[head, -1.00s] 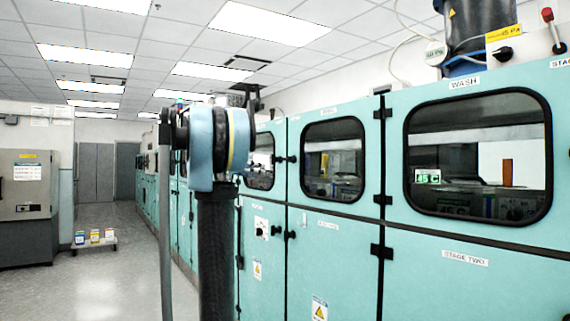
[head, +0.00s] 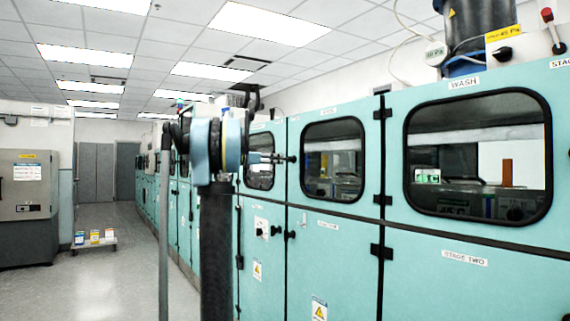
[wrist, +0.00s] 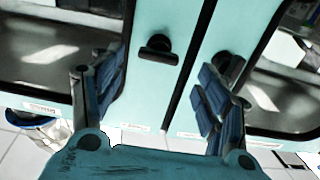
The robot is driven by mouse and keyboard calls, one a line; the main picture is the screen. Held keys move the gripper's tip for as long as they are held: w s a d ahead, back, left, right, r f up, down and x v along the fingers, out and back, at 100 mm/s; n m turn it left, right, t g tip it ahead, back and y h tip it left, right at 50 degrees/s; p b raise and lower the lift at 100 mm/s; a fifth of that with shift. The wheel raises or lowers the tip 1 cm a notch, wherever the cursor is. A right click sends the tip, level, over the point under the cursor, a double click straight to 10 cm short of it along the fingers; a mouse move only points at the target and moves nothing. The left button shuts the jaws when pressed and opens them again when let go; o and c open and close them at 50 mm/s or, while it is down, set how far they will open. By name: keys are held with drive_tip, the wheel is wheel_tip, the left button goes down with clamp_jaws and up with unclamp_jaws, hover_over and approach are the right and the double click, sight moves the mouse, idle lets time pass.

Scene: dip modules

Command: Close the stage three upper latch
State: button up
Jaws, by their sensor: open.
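The upper latches sit at the seam between two teal doors left of the wash unit. In the head view, a black latch knob (head: 291,159) shows at the left edge of the nearer upper door (head: 372,130). My gripper (head: 274,158) reaches right, its fingertips close to that knob. In the wrist view, a black T-shaped latch handle (wrist: 158,50) lies ahead between my open blue-padded fingers (wrist: 162,75), left of the dark door seam. A second black knob (wrist: 223,65) lies right of the seam, close to the right finger. I cannot tell whether either finger touches.
Lower latch knobs (head: 290,234) sit below on the cabinet front. Black hinges (head: 382,114) stand out farther right. A grey machine (head: 28,210) and a low cart with small boxes (head: 94,238) stand at the left. The aisle floor (head: 110,285) is clear.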

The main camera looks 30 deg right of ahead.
sight(284, 159)
drive_tip(key=d, duration=0.7)
drive_tip(key=shift+w+d, duration=0.3)
drive_tip(key=shift+d, duration=0.05)
drive_tip(key=shift+c, duration=0.5)
drive_tip(key=c, duration=1)
